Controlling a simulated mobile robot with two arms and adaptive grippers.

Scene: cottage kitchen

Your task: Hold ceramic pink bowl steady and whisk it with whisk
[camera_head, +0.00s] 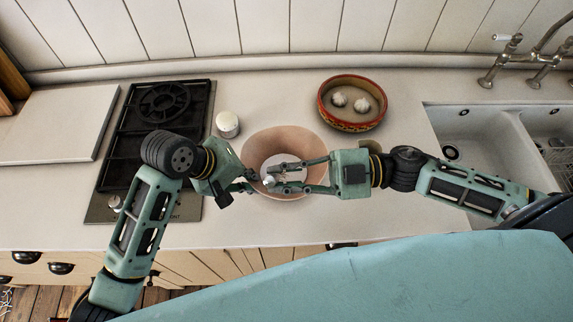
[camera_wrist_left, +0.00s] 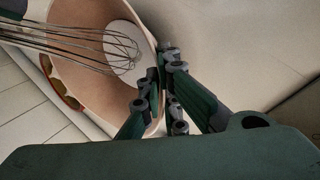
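My left gripper (camera_head: 250,182) is at the bowl's left front rim. In the left wrist view its fingers (camera_wrist_left: 157,82) are closed about the bowl's wall (camera_wrist_left: 90,22), one on each side. The whisk (camera_wrist_left: 75,45) enters that view from the left, its wire head over the white patch inside the bowl. My right gripper (camera_head: 272,179) reaches over the bowl from the right, its fingertips around the whisk's pale handle end. The fingers hide most of the whisk in the head view.
A red patterned bowl (camera_head: 325,98) with two white pieces stands behind to the right. A white jar (camera_head: 227,124) stands near the black hob (camera_head: 125,150). A white sink (camera_head: 470,135) is at the right. The counter's front edge is close to the bowl.

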